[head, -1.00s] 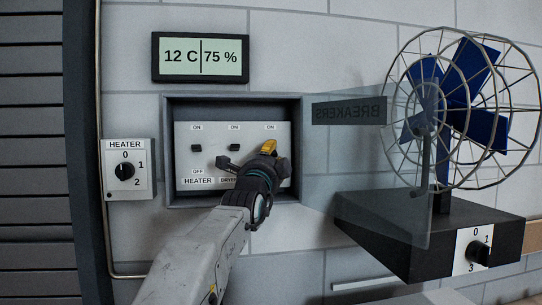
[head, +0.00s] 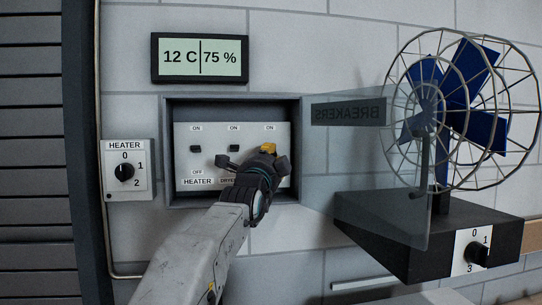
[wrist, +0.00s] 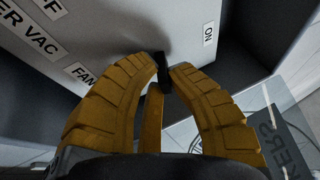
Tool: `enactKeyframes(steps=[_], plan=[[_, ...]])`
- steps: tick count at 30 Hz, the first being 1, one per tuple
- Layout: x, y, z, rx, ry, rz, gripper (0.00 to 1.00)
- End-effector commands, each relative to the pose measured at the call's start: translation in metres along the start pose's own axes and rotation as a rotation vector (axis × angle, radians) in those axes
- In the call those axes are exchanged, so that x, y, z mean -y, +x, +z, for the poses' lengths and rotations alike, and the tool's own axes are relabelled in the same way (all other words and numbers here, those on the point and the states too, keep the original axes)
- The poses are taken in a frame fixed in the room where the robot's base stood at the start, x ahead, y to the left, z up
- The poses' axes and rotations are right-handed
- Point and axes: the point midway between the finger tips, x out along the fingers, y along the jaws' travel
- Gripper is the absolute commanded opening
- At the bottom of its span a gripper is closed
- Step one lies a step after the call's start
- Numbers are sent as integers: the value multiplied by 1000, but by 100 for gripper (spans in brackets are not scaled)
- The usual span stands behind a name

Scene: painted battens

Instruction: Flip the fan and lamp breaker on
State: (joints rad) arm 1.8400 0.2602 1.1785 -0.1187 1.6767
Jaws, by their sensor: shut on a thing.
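The breaker panel (head: 212,168) is a light grey plate in a recessed wall box, with ON labels along its top. The heater breaker (head: 196,149) and the dryer breaker (head: 234,148) are small black levers in the left and middle columns. My gripper (head: 268,149) is at the right column and hides that lever in the head view. In the wrist view my yellow fingers (wrist: 164,76) are shut on the black fan and lamp breaker (wrist: 162,66). A FAN label (wrist: 85,75) is on one side and an ON label (wrist: 209,33) on the other.
The clear BREAKERS door (head: 375,165) stands open to the right of the box. A caged blue fan (head: 465,100) sits on a black shelf (head: 430,232) beyond it. A heater dial (head: 125,171) and a display (head: 200,58) are on the wall.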

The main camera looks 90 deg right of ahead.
Motion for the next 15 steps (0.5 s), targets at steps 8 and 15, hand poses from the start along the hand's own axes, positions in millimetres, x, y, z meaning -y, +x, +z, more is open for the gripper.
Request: enactKeyframes(steps=[8,15], plan=[[14,2,3,-9,-66,160,0],[19,3,4,-9,-130,313,0]])
